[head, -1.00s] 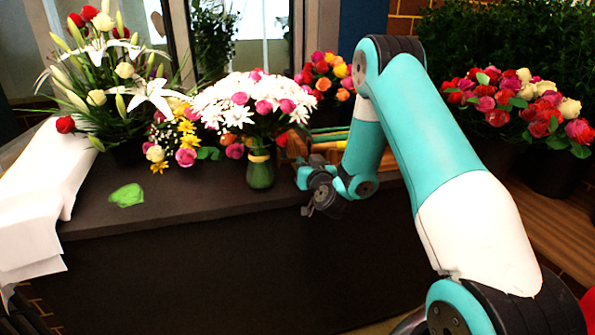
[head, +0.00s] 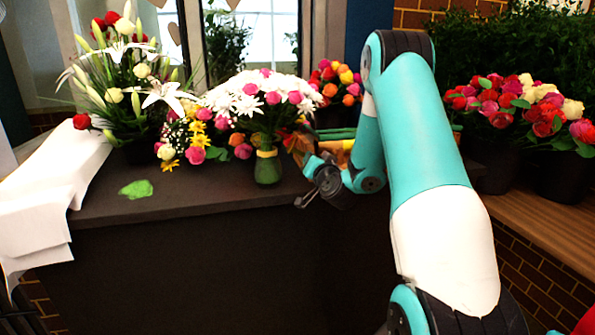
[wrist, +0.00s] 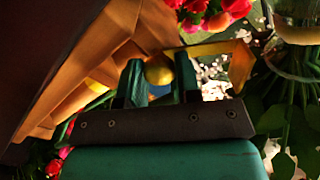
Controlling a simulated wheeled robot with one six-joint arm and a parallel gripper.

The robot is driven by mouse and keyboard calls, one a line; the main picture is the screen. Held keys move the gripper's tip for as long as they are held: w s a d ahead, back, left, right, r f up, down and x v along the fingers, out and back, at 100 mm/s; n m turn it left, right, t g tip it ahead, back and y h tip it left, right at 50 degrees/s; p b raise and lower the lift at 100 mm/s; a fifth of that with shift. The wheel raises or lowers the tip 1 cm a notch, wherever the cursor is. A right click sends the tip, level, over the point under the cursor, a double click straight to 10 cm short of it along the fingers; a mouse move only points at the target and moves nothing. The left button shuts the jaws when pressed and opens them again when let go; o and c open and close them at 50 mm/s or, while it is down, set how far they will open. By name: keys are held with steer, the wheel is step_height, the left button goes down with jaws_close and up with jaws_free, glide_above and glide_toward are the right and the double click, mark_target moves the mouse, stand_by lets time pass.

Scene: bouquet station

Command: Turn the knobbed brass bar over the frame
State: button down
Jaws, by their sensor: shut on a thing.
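My gripper (wrist: 160,82) is shut on the round brass knob (wrist: 159,69), which sits between its two green fingers in the wrist view. A flat yellow brass bar (wrist: 212,48) runs from behind the knob to the right and bends at a corner. The wooden frame (wrist: 92,72) fills the left of the wrist view, close beside the fingers. In the head view my gripper (head: 313,166) is at the bench's right part, by the wood; its fingertips, the knob and the bar cannot be made out there.
A green vase (head: 267,168) of white and pink flowers stands just left of my gripper. A green scrap (head: 136,188) and white paper (head: 50,195) lie on the dark bench (head: 200,198). Potted roses (head: 520,105) stand at the right.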

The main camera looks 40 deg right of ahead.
steer(key=m, duration=0.6)
steer(key=shift+f+m+p, duration=0.1)
steer(key=shift+m+p, duration=0.2)
steer(key=m, duration=0.5)
steer(key=shift+s+d+f+m+p, duration=0.1)
steer(key=shift+m+p, duration=0.2)
steer(key=shift+p, duration=0.05)
steer(key=c, duration=0.8)
jaws_free()
